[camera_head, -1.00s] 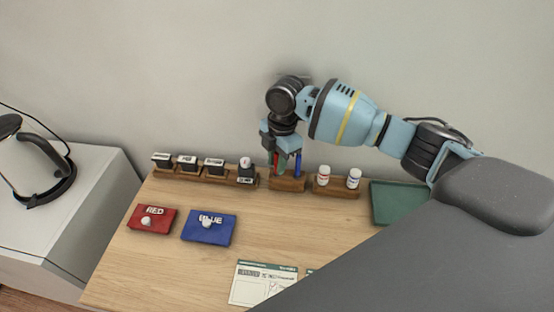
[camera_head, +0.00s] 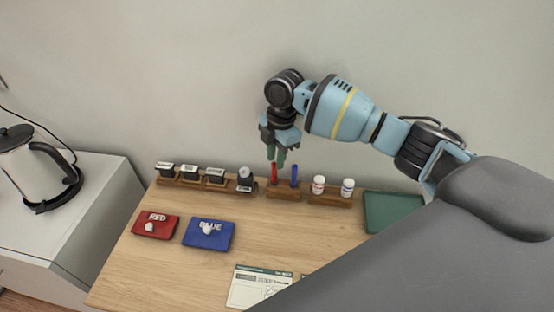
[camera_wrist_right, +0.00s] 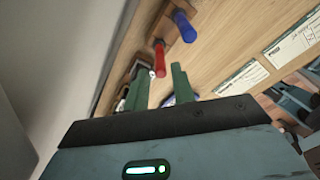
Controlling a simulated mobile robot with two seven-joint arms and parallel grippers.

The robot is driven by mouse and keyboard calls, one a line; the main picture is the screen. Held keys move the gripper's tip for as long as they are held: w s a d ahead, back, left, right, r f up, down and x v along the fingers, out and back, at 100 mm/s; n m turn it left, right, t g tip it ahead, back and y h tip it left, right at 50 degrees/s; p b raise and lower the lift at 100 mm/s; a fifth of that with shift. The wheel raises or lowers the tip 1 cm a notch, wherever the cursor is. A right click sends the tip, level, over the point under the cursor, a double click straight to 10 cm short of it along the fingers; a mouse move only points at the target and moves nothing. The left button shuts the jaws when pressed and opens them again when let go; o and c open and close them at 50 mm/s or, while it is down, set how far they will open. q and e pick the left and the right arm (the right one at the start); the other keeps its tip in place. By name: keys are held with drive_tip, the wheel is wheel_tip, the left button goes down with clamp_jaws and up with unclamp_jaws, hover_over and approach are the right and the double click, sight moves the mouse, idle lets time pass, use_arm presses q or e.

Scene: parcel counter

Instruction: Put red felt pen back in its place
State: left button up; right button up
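The red felt pen (camera_head: 274,174) stands upright in the left part of the small wooden pen holder (camera_head: 285,192). The blue pen (camera_head: 294,176) stands beside it on the right. My right gripper (camera_head: 277,158) is just above the red pen, with its green fingers pointing down. In the right wrist view the fingers (camera_wrist_right: 160,85) are spread apart with nothing held between them. The red pen (camera_wrist_right: 160,57) shows beyond their tips, with the blue pen (camera_wrist_right: 184,26) farther off. My left gripper is not in view.
Stamps in a wooden rack (camera_head: 193,182) stand to the left and two white bottles in a rack (camera_head: 332,197) to the right. A green tray (camera_head: 392,211) is farther right. Red (camera_head: 155,224) and blue (camera_head: 208,234) pads and a paper form (camera_head: 257,288) lie in front.

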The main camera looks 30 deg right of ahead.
drive_tip(key=shift+f, duration=0.1)
drive_tip(key=o, duration=0.6)
drive_tip(key=shift+c, duration=0.2)
wheel_tip(320, 180, up, 4)
drive_tip(key=shift+s+f, duration=0.15)
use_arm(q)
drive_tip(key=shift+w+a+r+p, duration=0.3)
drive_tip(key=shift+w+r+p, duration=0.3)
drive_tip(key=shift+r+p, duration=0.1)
use_arm(e)
drive_tip(key=s+a, duration=0.3)
drive_tip(key=s, duration=0.4)
drive_tip(key=s+a+r, duration=0.1)
drive_tip(key=s+a, duration=0.3)
drive_tip(key=s, duration=0.3)
drive_tip(key=shift+r, duration=0.15)
drive_tip(key=shift+s, duration=0.1)
